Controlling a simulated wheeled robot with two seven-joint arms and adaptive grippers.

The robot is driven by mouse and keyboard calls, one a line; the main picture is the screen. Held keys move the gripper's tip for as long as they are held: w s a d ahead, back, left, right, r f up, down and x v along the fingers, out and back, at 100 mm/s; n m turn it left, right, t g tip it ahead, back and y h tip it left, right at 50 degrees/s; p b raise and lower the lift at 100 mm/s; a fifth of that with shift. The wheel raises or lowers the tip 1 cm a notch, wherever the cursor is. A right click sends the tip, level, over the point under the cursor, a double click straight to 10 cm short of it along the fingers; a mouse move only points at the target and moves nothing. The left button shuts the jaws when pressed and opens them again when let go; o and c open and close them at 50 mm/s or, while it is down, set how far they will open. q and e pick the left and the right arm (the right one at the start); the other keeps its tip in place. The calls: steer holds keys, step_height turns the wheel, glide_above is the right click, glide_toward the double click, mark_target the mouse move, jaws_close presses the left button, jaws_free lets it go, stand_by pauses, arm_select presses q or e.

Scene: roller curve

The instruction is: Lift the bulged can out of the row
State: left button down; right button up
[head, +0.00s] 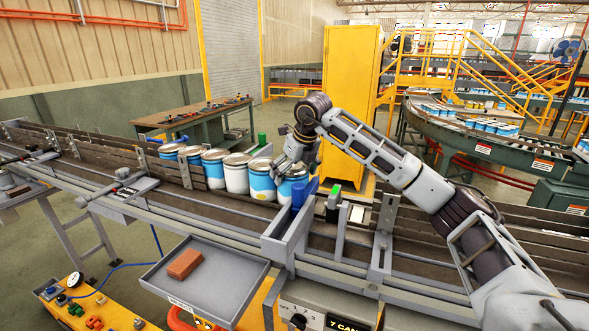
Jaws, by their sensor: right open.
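A row of blue-and-white cans with metal lids stands upright on the conveyor in the head view. One can (236,178) near the middle of the row looks mostly white. I cannot tell for sure which can is bulged. The can (262,182) to its right shows a blue band, and the end can (291,187) is partly covered by my gripper. My right gripper (284,166) is open, pointing down over the right end of the row. Its fingertips are small and I cannot tell whether they touch a can. My left gripper is out of view.
A blue-and-grey stop (298,197) stands at the row's right end. Side rails (110,155) line the conveyor. A grey tray (225,290) with a reddish-brown block (185,263) hangs in front. A yellow cabinet (350,100) stands behind my right arm.

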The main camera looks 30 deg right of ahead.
mark_target(293, 165)
steer(key=c, duration=1)
steer(key=shift+r+p, duration=1.1)
steer(key=shift+r, duration=0.5)
stand_by(0.3)
steer(key=shift+r+p, duration=1.65)
steer(key=shift+r, duration=0.7)
steer(key=shift+r+p, duration=0.4)
steer(key=shift+r, duration=3.2)
